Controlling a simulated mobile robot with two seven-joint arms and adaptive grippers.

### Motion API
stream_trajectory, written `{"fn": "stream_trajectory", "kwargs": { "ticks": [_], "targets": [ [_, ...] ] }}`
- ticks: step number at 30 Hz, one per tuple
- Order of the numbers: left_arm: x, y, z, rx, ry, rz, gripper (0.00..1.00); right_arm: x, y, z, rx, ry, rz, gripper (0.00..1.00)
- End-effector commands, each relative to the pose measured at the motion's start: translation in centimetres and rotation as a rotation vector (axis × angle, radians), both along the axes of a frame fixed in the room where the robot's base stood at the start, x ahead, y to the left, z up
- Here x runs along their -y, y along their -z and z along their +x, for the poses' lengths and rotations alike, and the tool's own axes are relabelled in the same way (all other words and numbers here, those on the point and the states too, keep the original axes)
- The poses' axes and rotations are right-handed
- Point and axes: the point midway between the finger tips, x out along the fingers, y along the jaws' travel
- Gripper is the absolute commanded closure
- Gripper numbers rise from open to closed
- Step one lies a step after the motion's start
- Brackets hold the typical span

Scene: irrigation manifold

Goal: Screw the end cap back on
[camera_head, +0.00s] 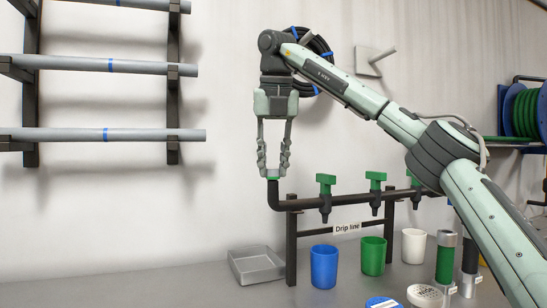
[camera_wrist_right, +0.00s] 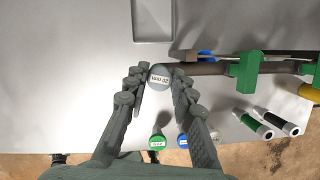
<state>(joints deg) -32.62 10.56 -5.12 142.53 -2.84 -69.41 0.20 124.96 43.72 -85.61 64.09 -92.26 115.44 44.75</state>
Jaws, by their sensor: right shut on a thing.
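The end cap (camera_wrist_right: 159,76), a grey disc labelled "20 mm", is between the fingertips of my right gripper (camera_wrist_right: 159,82). In the head view my right gripper (camera_head: 273,170) points straight down, shut on the cap, directly above the upturned left end of the black manifold pipe (camera_head: 274,195). A thin green band (camera_head: 273,178) shows between the fingertips and the pipe end. The fingers hide most of the cap there, and I cannot tell how far it sits on the pipe. My left gripper is not in view.
Green valves (camera_head: 326,181) line the pipe above a "Drip line" sign (camera_head: 347,227). A grey tray (camera_head: 257,264) stands left of the stand. Blue (camera_head: 324,266), green (camera_head: 373,255) and white (camera_head: 413,245) cups stand below. Wall racks hold grey pipes (camera_head: 120,66).

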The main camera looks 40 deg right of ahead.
Motion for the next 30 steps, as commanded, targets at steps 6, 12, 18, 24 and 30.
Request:
{"fn": "stream_trajectory", "kwargs": {
  "ticks": [6,12,18,24,30],
  "targets": [
    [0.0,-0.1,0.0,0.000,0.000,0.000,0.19,0.3,-0.4,0.2,0.019,0.018,0.000,1.00],
    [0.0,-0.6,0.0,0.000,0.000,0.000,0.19,0.3,-0.6,0.3,0.019,0.055,-0.001,1.00],
    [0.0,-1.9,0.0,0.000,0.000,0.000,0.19,0.4,-0.8,0.3,0.018,0.205,-0.001,1.00],
    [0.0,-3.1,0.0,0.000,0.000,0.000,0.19,0.4,-0.8,0.4,0.019,0.342,-0.001,1.00],
    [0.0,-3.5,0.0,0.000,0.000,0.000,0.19,0.5,-0.6,0.4,0.020,0.416,0.000,1.00]
  ]
}}
